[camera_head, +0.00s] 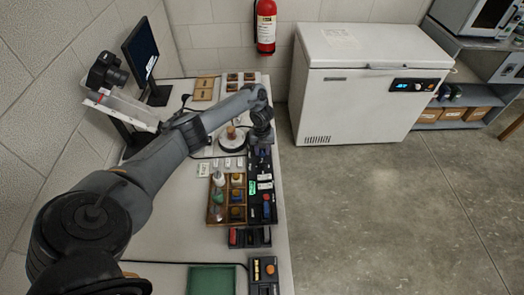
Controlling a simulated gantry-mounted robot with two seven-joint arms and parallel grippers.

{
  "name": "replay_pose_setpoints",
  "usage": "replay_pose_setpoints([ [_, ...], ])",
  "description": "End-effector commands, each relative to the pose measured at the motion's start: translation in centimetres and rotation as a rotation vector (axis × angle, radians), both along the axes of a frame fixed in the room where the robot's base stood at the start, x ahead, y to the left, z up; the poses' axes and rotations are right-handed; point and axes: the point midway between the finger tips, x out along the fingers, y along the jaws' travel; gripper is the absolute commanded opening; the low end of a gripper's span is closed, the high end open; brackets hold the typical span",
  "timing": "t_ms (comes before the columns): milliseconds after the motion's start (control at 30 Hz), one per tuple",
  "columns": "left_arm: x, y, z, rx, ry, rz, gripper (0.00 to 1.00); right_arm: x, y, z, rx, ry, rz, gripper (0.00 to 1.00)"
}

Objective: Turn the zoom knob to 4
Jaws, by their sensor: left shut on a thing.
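My left arm reaches in from the lower left across the white table. My left gripper (262,146) points down at the far end of a black control panel (253,198) along the table's right edge. It is shut on a small knob there, taken to be the zoom knob, which the gripper hides. The knob's pointer and the number it stands at cannot be read. A black camera (105,72) sits on a white stand at the left, next to a dark monitor (141,52). My right gripper is not in view.
A round white base (232,147) stands close to the left of the gripper. A wooden compartment tray (214,217) with small items lies nearer. A green mat (211,280) and a small box with an orange knob (270,269) lie at the front. Floor right of the table is clear.

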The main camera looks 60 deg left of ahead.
Motion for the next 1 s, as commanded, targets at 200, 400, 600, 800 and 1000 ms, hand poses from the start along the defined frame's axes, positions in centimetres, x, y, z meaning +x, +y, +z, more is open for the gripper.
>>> replay_pose_setpoints([
  [200,-0.05,0.05,-0.12,0.001,0.0,-0.023,0.03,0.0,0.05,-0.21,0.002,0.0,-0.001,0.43],
  [400,-0.05,0.05,-0.1,0.002,0.001,-0.024,0.03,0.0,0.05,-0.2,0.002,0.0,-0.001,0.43],
  [600,-0.04,0.05,-0.09,0.002,0.001,-0.023,0.44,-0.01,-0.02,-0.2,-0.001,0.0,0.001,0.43],
  [800,-0.02,0.02,-0.05,0.001,0.0,-0.023,0.59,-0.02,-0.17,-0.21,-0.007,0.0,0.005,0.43],
  [1000,0.01,0.03,0.09,0.001,0.0,-0.023,0.59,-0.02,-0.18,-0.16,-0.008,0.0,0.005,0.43],
])
